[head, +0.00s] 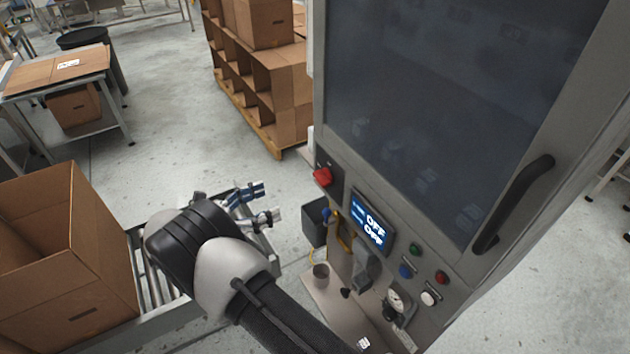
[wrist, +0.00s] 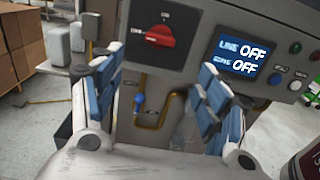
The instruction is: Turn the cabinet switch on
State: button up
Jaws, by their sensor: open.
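The cabinet (head: 445,205) is a tall grey unit with a dark glass door. Its switch is a red rotary knob (head: 322,177) on a black plate at the panel's left end. In the wrist view the red knob (wrist: 160,36) lies roughly crosswise, above and between the fingers. A display (head: 372,222) reads OFF on two lines; it also shows in the wrist view (wrist: 241,55). My gripper (head: 258,204) is open and empty, with blue-padded fingers, left of the knob and apart from it. In the wrist view the fingers (wrist: 160,95) point toward the panel below the knob.
Green, blue, red and white buttons sit right of the display. A gauge (head: 397,300), a yellow pipe (head: 344,236) and a small shelf (head: 325,300) are below. An open carton (head: 105,240) stands on a roller conveyor at left. Shelved boxes (head: 275,80) stand behind.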

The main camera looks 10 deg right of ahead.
aim_at(317, 181)
jog(key=b+x, duration=0.1)
jog(key=x, duration=1.4)
jog(key=shift+c, duration=0.3)
jog(key=c, duration=1)
jog(key=shift+f+m+b, duration=0.1)
jog(key=shift+m+b, duration=0.2)
jog(key=shift+m, duration=0.1)
jog(key=shift+m+b, duration=5.6)
jog(key=shift+m, duration=2.9)
